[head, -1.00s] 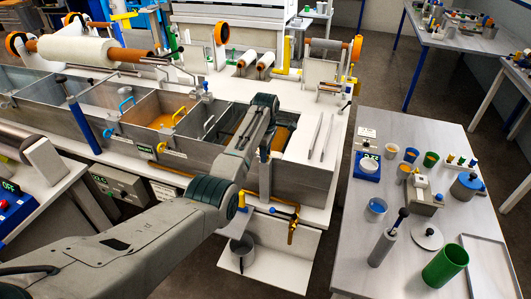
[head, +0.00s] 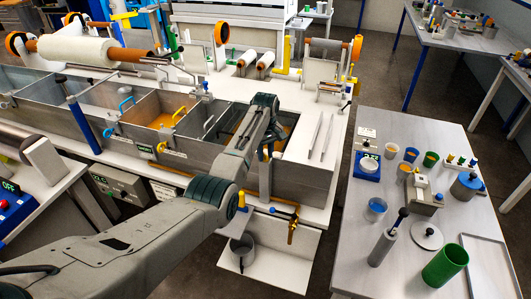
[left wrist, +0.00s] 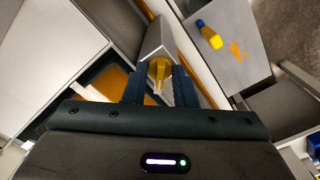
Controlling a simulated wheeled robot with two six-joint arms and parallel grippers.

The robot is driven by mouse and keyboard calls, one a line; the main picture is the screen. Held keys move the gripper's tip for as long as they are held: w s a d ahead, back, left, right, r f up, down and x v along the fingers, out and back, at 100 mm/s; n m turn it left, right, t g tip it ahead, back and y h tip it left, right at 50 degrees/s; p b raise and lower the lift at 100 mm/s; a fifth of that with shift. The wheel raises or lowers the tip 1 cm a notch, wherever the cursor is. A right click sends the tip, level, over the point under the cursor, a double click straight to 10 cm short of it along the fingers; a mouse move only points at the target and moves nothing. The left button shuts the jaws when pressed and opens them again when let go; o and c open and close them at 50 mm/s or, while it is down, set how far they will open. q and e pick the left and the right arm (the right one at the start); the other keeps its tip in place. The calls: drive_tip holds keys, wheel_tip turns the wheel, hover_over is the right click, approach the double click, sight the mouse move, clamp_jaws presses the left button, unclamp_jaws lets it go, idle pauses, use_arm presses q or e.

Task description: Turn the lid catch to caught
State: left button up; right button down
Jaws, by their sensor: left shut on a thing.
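My left gripper (head: 266,150) reaches down at the right end of the long resin bath (head: 303,181), beside an orange-filled compartment. In the left wrist view, its two dark blue fingers (left wrist: 157,88) are shut on the yellow lid catch (left wrist: 158,69). The catch sits at the end of a pale grey block (left wrist: 158,38). The fingers hide its sides, and I cannot tell which way it is set. In the head view my own arm and gripper hide most of the catch. My right gripper is in neither view.
A side table (head: 345,245) with cups and a green beaker (head: 445,265) stands at the right.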

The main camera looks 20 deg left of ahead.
sight(265, 154)
use_arm(q)
drive_tip(key=m, duration=0.4)
drive_tip(key=shift+r+m, duration=0.1)
drive_tip(key=shift+m, duration=0.2)
drive_tip(key=shift+w+m, duration=0.1)
drive_tip(key=shift+m, duration=2.4)
drive_tip(key=o, duration=0.6)
wheel_tip(265, 154, up, 11)
drive_tip(key=b, duration=0.4)
